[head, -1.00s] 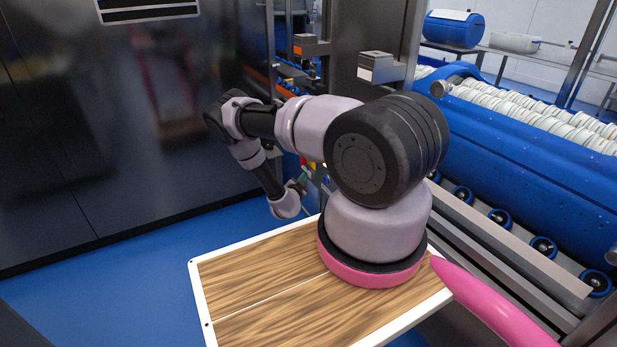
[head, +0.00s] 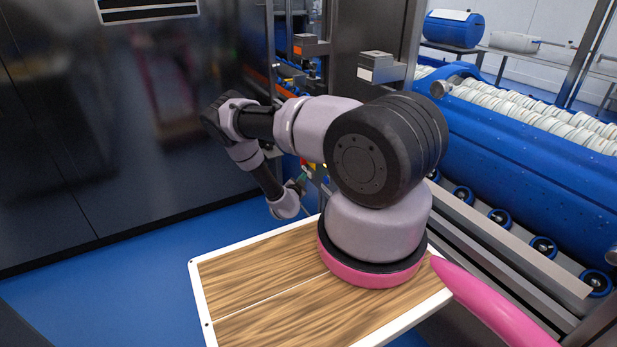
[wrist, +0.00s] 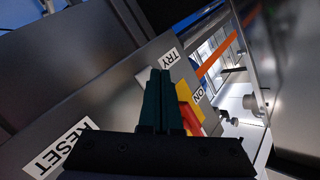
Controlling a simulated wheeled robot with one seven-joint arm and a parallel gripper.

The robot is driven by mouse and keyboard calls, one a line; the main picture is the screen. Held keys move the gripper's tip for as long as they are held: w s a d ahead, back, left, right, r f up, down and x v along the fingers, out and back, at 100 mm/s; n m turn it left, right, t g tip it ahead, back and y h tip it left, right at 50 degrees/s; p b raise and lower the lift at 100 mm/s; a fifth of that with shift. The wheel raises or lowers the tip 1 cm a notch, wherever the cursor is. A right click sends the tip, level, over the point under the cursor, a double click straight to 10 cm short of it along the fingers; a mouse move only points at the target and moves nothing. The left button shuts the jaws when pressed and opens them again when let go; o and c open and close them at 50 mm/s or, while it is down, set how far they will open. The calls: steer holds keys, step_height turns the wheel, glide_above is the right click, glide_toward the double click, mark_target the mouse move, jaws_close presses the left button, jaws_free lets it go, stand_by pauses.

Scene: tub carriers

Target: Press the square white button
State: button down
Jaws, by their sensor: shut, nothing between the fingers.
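In the wrist view, my gripper (wrist: 159,72) is shut, its two dark teal fingers together and empty. Its tips are over a grey panel (wrist: 95,85), just below a white label reading TRY (wrist: 172,57). A pale patch (wrist: 143,76) shows beside the fingertips. I cannot tell whether it is the square white button, as the fingers cover most of that spot, nor whether they touch it. In the head view, my gripper (head: 304,178) is small and partly hidden at the end of the downward forearm.
A red control on a yellow plate (wrist: 196,101) sits right beside the fingers. A RESET label (wrist: 58,149) is at lower left. In the head view, a dark cabinet wall (head: 120,120) stands left and a blue conveyor (head: 520,140) right. Blue floor (head: 110,270) is clear at left.

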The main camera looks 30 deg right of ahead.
steer(key=shift+a, duration=0.1)
steer(key=shift+s+a, duration=0.1)
steer(key=shift+a, duration=2.85)
